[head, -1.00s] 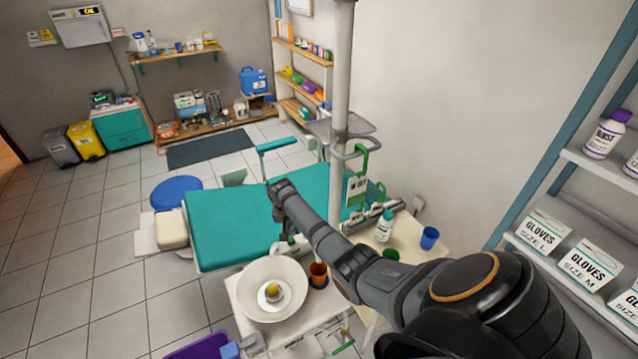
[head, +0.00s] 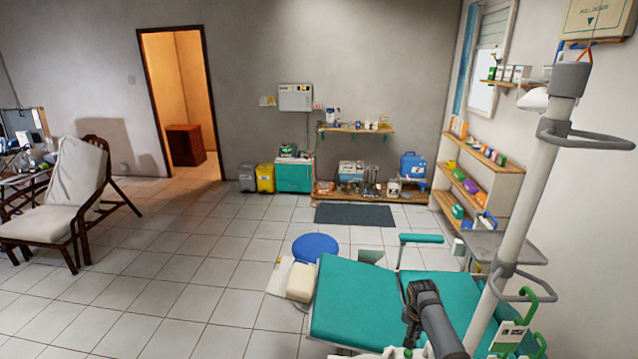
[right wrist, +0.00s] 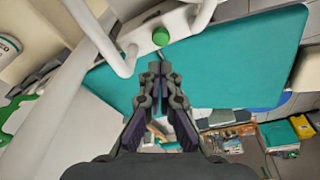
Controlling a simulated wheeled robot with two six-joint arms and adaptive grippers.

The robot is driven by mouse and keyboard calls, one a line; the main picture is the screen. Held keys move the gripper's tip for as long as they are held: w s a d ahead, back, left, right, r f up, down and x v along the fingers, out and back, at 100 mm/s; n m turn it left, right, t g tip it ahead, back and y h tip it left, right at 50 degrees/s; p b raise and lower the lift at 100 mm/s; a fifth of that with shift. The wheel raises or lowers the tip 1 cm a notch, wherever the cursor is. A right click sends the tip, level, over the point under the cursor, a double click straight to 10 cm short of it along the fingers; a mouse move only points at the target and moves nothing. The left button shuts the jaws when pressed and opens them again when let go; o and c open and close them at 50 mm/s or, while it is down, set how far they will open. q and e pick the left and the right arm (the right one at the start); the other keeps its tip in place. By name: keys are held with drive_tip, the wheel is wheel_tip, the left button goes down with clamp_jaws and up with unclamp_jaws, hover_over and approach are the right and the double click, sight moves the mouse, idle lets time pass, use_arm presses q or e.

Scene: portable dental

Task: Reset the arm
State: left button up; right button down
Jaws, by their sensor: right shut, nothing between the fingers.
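My right arm comes in at the bottom right of the head view, and its gripper (head: 412,318) is over the teal dental chair (head: 352,300). In the right wrist view my right gripper (right wrist: 158,68) is shut and empty, with its fingertips together. The chair's teal surface (right wrist: 225,70) lies beyond the fingers. A white fixture with a green knob (right wrist: 160,36) is close to the fingertips; I cannot tell whether they touch. My left gripper is in neither view.
A white pole (head: 522,210) with a grey tray (head: 490,247) stands right of the chair. A blue stool (head: 315,247) is beside the chair. Tiled floor (head: 170,270) is clear on the left, before a wooden lounge chair (head: 70,190) and an open doorway (head: 183,105).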

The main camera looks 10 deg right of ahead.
drive_tip(key=s+a+n, duration=0.5)
drive_tip(key=s+a, duration=0.2)
drive_tip(key=s, duration=0.7)
drive_tip(key=s+a+r+n+t, duration=0.1)
drive_tip(key=s+a+r+n, duration=0.15)
drive_tip(key=s+r, duration=0.35)
drive_tip(key=s+a+r+n+t, duration=0.1)
drive_tip(key=s+a+r+n, duration=0.15)
drive_tip(key=s, duration=0.55)
drive_tip(key=s+d+f+m+g+b, duration=0.1)
drive_tip(key=s+f+b, duration=0.1)
drive_tip(key=f, duration=1.3)
drive_tip(key=s+d+f+g+b, duration=0.1)
drive_tip(key=d+f, duration=0.1)
drive_tip(key=f, duration=1.4)
drive_tip(key=s+f+b, duration=0.2)
drive_tip(key=s+f, duration=1.4)
drive_tip(key=s, duration=0.1)
drive_tip(key=shift+s+d+g+y, duration=0.25)
drive_tip(key=shift+s+g+y, duration=0.05)
drive_tip(key=shift+s+y, duration=0.1)
drive_tip(key=shift+f, duration=0.1)
